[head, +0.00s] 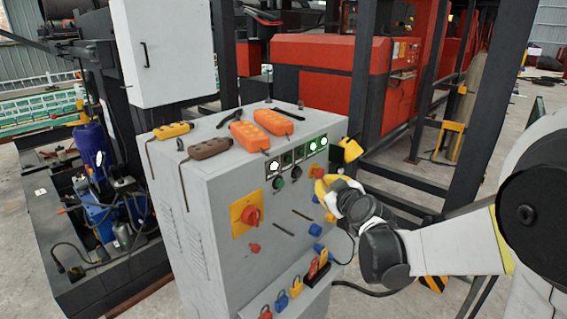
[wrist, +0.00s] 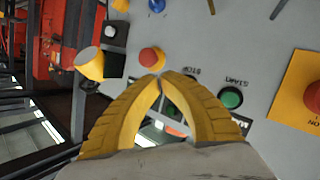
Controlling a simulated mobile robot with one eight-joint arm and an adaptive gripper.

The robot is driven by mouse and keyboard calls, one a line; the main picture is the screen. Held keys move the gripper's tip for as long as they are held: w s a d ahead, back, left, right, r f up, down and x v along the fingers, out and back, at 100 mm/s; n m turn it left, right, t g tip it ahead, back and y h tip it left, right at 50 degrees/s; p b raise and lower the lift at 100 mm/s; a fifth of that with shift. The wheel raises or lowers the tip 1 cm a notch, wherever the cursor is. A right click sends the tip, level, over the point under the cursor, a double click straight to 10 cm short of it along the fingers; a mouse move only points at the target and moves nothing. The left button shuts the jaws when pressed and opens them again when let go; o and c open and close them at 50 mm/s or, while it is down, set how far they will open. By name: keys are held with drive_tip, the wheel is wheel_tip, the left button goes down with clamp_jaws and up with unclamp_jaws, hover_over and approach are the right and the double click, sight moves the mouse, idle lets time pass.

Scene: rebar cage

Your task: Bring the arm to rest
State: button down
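My gripper (head: 326,186) is in front of the right part of the grey control cabinet's (head: 228,215) front panel, with my white and grey arm reaching in from the right. In the wrist view its two yellow fingers (wrist: 161,77) curve together and their tips meet, with nothing seen between them. A red stop button (wrist: 151,57) shows just beyond the tips, and a green start button (wrist: 231,97) lies to the right. I cannot tell whether the tips touch the red button.
Orange pendants (head: 274,122), a yellow pendant (head: 172,130) and a brown pendant (head: 209,148) lie on the cabinet top. A yellow-capped lamp (head: 350,150) sticks out near my gripper. Padlocks (head: 296,287) hang low on the front. A dark steel post (head: 480,110) stands behind my arm.

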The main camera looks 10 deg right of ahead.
drive_tip(key=s+a+f+m+g, duration=0.1)
drive_tip(key=s+m+g, duration=0.1)
drive_tip(key=s, duration=0.9)
drive_tip(key=s+a+f+m+g, duration=0.2)
drive_tip(key=s+g, duration=0.1)
drive_tip(key=s, duration=0.8)
drive_tip(key=s+a+f+m+g+h, duration=0.1)
drive_tip(key=s+a+f+g, duration=0.1)
drive_tip(key=s, duration=0.8)
drive_tip(key=shift+s+a+f+m+g, duration=0.15)
drive_tip(key=shift+s+a+m+g, duration=0.1)
drive_tip(key=shift+s+m+g, duration=0.2)
drive_tip(key=shift+w, duration=0.1)
